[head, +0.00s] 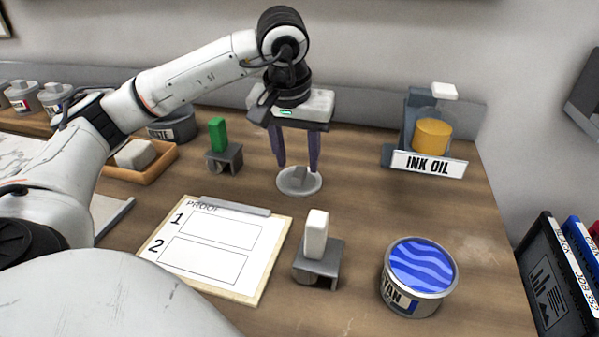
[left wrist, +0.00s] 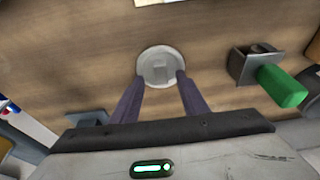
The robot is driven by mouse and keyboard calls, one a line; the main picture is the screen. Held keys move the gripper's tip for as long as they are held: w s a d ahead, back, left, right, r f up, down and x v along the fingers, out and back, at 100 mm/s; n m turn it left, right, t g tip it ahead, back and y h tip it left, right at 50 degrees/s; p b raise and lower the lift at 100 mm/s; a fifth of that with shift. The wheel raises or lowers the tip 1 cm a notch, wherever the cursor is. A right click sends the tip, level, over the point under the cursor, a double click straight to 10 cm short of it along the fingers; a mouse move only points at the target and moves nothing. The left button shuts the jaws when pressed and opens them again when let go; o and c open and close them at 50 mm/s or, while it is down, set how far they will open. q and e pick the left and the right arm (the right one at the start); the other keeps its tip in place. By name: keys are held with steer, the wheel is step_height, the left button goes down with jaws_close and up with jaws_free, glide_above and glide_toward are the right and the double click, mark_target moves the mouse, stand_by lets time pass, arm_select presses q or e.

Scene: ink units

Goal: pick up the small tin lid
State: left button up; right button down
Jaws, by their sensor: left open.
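The small tin lid (head: 299,181) is a round grey disc with a raised grip on top, lying flat on the wooden table. It also shows in the left wrist view (left wrist: 160,66), just beyond the fingertips. My left gripper (head: 297,167) points down over the lid, its two dark purple fingers apart with nothing held between them. In the left wrist view the fingertips (left wrist: 159,78) overlap the lid's near edge; I cannot tell whether they touch it. My right gripper is in neither view.
A green-handled roller (head: 222,145) stands left of the lid, a white-handled one (head: 317,245) in front. A cyan ink tin (head: 418,277), the ink oil holder (head: 428,163) and a proof board (head: 213,246) are around it. Bare wood surrounds the lid.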

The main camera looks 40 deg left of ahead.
mark_target(299, 171)
arm_select(q)
steer(key=x, duration=0.3)
steer(key=shift+w+a+f, duration=0.15)
steer(key=shift+a+f, duration=0.05)
steer(key=shift+f, duration=0.05)
jaws_close()
steer(key=shift+r, duration=0.1)
